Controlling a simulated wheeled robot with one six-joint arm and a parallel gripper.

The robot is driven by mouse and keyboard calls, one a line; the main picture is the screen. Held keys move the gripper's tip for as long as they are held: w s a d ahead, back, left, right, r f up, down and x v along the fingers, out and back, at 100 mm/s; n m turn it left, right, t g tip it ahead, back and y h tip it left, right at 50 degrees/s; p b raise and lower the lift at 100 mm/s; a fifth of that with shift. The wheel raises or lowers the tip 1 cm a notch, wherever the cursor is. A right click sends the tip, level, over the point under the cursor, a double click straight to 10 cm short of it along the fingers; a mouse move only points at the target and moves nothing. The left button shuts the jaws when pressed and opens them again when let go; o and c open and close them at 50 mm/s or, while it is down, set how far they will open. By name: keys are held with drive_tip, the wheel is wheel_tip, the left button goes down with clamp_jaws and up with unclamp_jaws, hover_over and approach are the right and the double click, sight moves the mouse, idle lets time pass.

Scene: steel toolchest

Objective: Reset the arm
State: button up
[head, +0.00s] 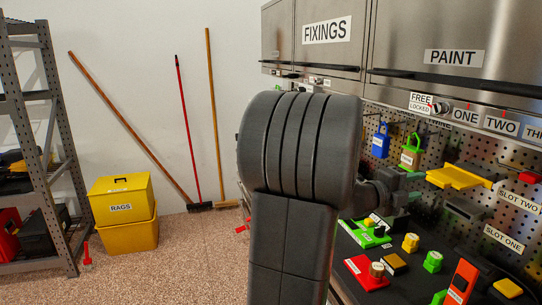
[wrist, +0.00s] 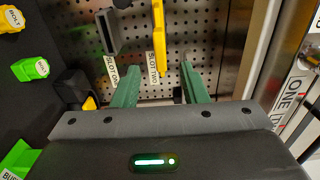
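My gripper (head: 418,186) is at the end of my dark arm, in front of the perforated panel on the right of the head view. In the wrist view its two green fingers (wrist: 159,75) stand wide apart with nothing between their inner faces. A yellow holder (head: 460,177) sticks out from the panel near the SLOT TWO label. In the wrist view this yellow holder (wrist: 158,35) lies just beyond the fingertips, between their lines. I cannot tell whether anything touches it. My arm hides part of the panel and bench.
A grey holder (head: 466,209) is at SLOT ONE. Coloured blocks, including a red one (head: 461,281), stand on the dark bench below. Steel cabinets (head: 425,30) overhang above. Open floor (head: 180,265) lies left.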

sight(434, 181)
drive_tip(key=p+x, duration=0.1)
drive_tip(key=x, duration=0.5)
drive_tip(key=shift+w+d, duration=0.1)
drive_tip(key=shift+d, duration=0.25)
drive_tip(key=shift+a, duration=0.2)
drive_tip(key=b+v, duration=0.3)
drive_tip(key=v, duration=1.1)
drive_tip(key=p+x, duration=0.3)
drive_tip(key=x, duration=1.1)
drive_tip(key=v, duration=0.5)
drive_tip(key=shift+a, duration=0.3)
